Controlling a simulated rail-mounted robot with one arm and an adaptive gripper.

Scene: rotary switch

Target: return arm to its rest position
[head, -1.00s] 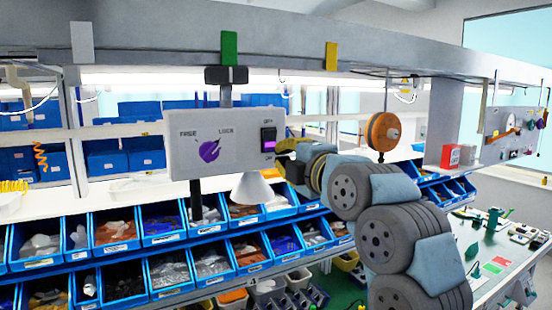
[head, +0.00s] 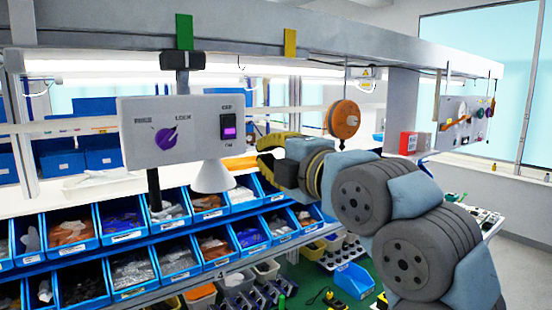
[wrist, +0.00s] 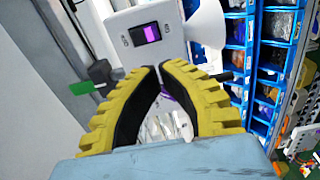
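My gripper (head: 260,150) is just right of the grey control box (head: 138,163) in the head view, clear of its edge. Its two yellow fingers show in the wrist view (wrist: 161,68); they are parted and empty, with a narrow gap at the tips. The box carries a purple rotary knob (head: 166,138), its pointer angled up and right toward LOCK. A black rocker switch (head: 228,127) with a lit purple part sits right of the knob. The knob shows partly between the fingers in the wrist view (wrist: 173,99).
A white cone (head: 213,177) hangs below the box. An orange reel (head: 343,119) hangs behind my arm. Blue bins (head: 130,272) with parts fill the rack below. A red box (head: 408,142) and another panel (head: 466,124) are at the right. An overhead beam (head: 345,52) spans above.

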